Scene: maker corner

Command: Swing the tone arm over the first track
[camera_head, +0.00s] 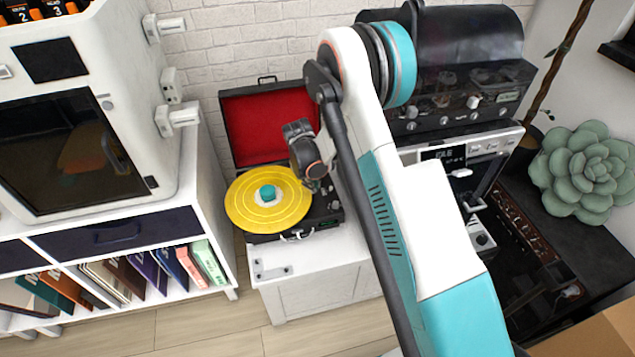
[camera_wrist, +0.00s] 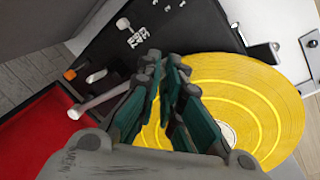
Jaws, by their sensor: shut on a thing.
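The record player (camera_head: 334,212) is a dark case with its red-lined lid (camera_head: 268,123) open. A yellow record (camera_head: 240,205) with a teal centre lies on its platter; the record also shows in the wrist view (camera_wrist: 255,100). The pale tone arm (camera_wrist: 102,98) is a tube running from beside the red lid to behind my fingers. My gripper (camera_wrist: 165,66) is over the deck at the record's edge, shut on the tone arm. The fingers hide the held part and the tone arm's front end. In the head view, my wrist hides that side of the deck.
The player stands on a white cabinet (camera_head: 325,280). A white machine (camera_head: 90,120) on a shelf unit is at left. A black-and-white machine (camera_head: 450,110) and a green succulent (camera_head: 585,170) are at right. The brick wall is close behind the lid.

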